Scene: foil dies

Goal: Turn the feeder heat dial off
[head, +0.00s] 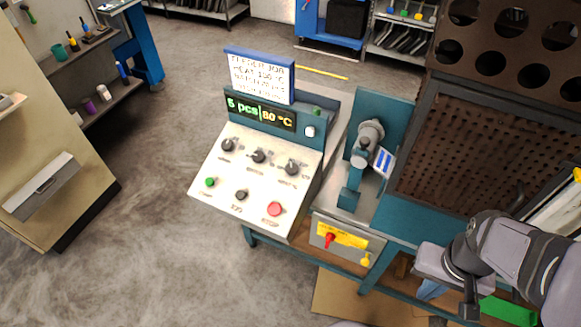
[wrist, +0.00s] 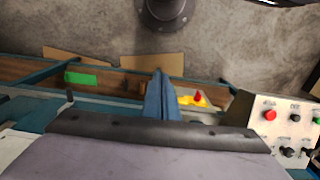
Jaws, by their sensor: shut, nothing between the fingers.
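The control console (head: 253,185) stands left of the bench's middle in the head view, with a row of three black dials on its sloped face. The right dial (head: 292,167) has a label that looks like heat, too small to read surely. The display (head: 262,114) reads "5 pcs" and "80 °C". In the wrist view, part of the console panel (wrist: 255,125) shows at the right edge, its far side cut off. My gripper (head: 431,291) is at the lower right, well away from the console; its blue fingers (wrist: 160,78) are together and empty.
A red stop button (head: 275,208), green button (head: 210,182) and lower black knob (head: 241,194) sit below the dials. A sign (head: 260,76) stands behind. A teal machine (head: 368,140) and a perforated dark panel (head: 485,150) rise right of the console. Space above the console's face is clear.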

